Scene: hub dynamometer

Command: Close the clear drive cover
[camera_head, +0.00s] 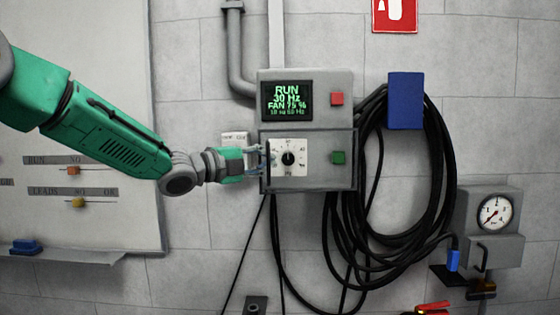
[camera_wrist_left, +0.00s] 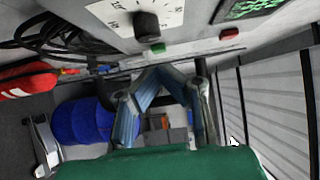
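The grey drive box (camera_head: 345,85) hangs on the wall, with a lit display and a red button above and a white dial and green button below. A thin dark-edged frame outlines its lower half; this looks like the clear drive cover (camera_head: 325,183). How far it stands open I cannot tell. My left gripper (camera_head: 264,160) is at the left edge of this lower half, close to the dial, its fingers apart and seemingly empty. Whether it touches the cover is unclear. In the left wrist view the gripper (camera_wrist_left: 170,80) shows below the dial (camera_wrist_left: 146,22). My right gripper is out of view.
Black cables (camera_head: 435,175) hang in loops from a blue holder (camera_head: 406,100) right of the box. A gauge unit (camera_head: 492,215) is at the lower right. A white board (camera_head: 110,210) with sliders is at the left. A grey conduit (camera_head: 235,55) runs above.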

